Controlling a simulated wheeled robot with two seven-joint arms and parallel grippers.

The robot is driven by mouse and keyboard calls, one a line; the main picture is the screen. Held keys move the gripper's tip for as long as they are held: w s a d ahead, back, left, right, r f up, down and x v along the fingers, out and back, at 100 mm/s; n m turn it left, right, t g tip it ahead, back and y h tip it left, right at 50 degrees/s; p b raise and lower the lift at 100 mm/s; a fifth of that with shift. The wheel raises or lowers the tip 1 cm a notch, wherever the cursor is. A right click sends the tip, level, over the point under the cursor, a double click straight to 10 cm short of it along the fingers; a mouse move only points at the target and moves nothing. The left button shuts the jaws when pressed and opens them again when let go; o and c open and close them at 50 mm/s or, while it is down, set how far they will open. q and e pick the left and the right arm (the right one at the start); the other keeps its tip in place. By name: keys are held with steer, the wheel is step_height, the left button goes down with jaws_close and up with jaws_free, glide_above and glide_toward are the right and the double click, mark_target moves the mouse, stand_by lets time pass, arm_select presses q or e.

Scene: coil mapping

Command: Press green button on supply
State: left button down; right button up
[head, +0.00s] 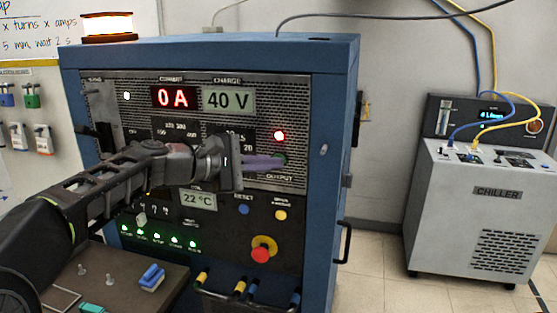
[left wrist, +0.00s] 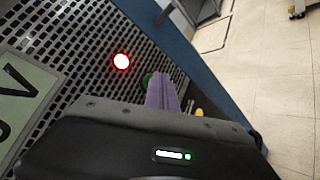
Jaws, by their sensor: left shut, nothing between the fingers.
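The blue power supply (head: 343,110) stands in the middle of the head view. Its display reads 0 A and 40 V. The green button (head: 281,158) is on the panel below a lit red lamp (head: 279,135), above the OUTPUT label. In the left wrist view the green button (left wrist: 147,78) is partly hidden behind the purple fingertips. My left gripper (head: 277,161) is shut and empty, its purple fingers pointing at the button. The fingertips (left wrist: 160,80) are at or very close to it; I cannot tell whether they touch. My right gripper is not in view.
A red stop knob (head: 261,254) on a yellow base, a blue reset button (head: 243,209) and a yellow button (head: 280,215) sit below. A bench (head: 170,290) with small parts is at lower left. A grey chiller (head: 480,215) stands right, with clear floor between.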

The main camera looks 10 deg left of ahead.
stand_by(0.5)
arm_select(q)
steer(key=shift+s+b, duration=0.4)
steer(key=shift+s, duration=0.3)
steer(key=s+b, duration=0.2)
steer(key=s, duration=0.3)
steer(key=shift+a, duration=0.15)
stand_by(0.7)
